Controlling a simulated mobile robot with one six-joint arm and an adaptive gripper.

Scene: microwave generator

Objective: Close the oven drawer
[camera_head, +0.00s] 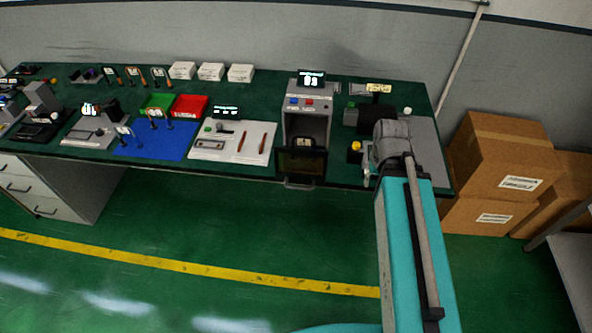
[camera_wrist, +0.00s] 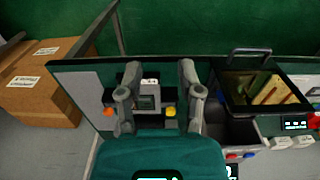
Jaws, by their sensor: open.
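The oven (camera_head: 307,120) is a grey upright box with a small display on top, near the table's front edge. Its drawer front (camera_head: 301,163) is a dark panel standing out from the open cavity, with a handle (camera_head: 299,184) past the table edge. In the wrist view the dark, glassy drawer panel (camera_wrist: 262,88) and its handle (camera_wrist: 250,51) are at the right. My gripper (camera_wrist: 160,68) is open and empty, with its fingers apart to the left of the panel, not touching it. In the head view the gripper's fingers cannot be made out.
A small device with a screen (camera_wrist: 148,97) and coloured knobs stands on the table beneath my fingers. A white tray (camera_head: 232,143) with tools lies left of the oven. Cardboard boxes (camera_head: 505,160) stand right of the table. The green floor before the oven is clear.

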